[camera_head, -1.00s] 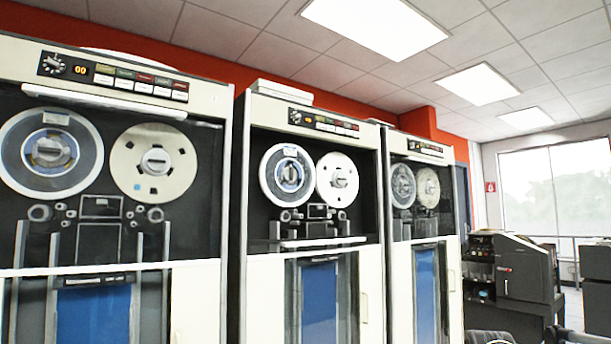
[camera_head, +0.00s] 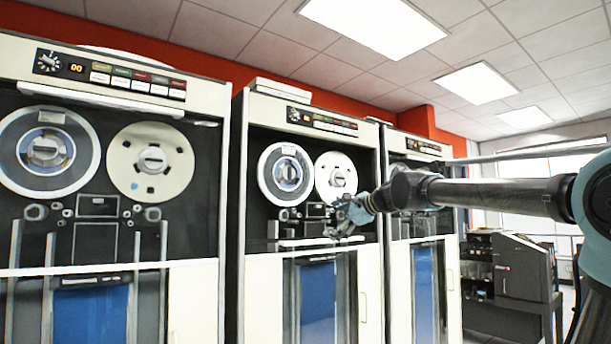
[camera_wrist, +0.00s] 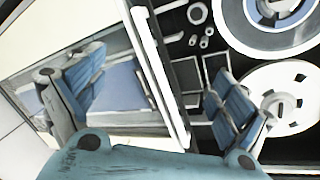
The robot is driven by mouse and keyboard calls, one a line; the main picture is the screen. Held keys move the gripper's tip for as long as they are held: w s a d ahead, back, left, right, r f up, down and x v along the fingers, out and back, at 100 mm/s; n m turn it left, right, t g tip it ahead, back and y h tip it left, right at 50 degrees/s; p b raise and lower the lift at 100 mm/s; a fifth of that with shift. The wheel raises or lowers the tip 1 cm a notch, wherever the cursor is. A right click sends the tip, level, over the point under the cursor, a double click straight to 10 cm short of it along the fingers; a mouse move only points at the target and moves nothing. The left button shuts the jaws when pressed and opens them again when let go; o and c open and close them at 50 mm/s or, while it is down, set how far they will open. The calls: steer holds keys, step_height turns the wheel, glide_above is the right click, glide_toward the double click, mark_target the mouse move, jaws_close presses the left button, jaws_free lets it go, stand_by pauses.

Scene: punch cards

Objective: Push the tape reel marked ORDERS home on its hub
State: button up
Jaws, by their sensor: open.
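Tape reels are mounted in pairs on the tape cabinets. The middle cabinet (camera_head: 238,200) carries a labelled reel (camera_head: 286,152) on the left and a pale reel (camera_head: 322,170) on the right. The left cabinet has a larger labelled reel (camera_head: 12,150) and a pale reel (camera_head: 120,165). The labels are too small to read, so I cannot tell which reel is ORDERS. My gripper (camera_head: 342,216) is open and empty, below the middle cabinet's pale reel. In the wrist view, the fingers of my gripper (camera_wrist: 150,95) are spread wide, with parts of a labelled reel (camera_wrist: 240,30) and a pale reel (camera_wrist: 305,90) at upper right.
A third cabinet (camera_head: 412,215) stands to the right, partly hidden by my arm. A grey machine (camera_head: 525,268) stands farther right by the window. Guides and rollers (camera_head: 97,205) sit below the reels. A pale ledge (camera_head: 285,246) crosses the middle cabinet.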

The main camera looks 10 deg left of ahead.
mark_target(291, 173)
steer(key=w+a+r+m+t+y, duration=0.1)
steer(key=w+a+r+m+t, duration=0.1)
steer(key=w+a+r+m, duration=0.5)
steer(key=w+a+r+m+t+y, duration=0.1)
steer(key=a+r+m, duration=0.45)
steer(key=r, duration=0.65)
steer(key=shift+f+x, duration=0.1)
steer(key=shift+x, duration=1.65)
steer(key=shift+f+x, duration=0.15)
steer(key=shift+x, duration=1.55)
steer(key=shift+w, duration=0.2)
steer(key=shift+w+a, duration=0.45)
steer(key=shift+a, duration=0.1)
steer(key=shift+w+a, duration=0.2)
steer(key=shift+a, duration=0.05)
steer(key=shift+w+a, duration=0.25)
steer(key=shift+a, duration=0.05)
steer(key=shift+w+a, duration=0.5)
steer(key=shift+a, duration=0.05)
steer(key=shift+s, duration=0.1)
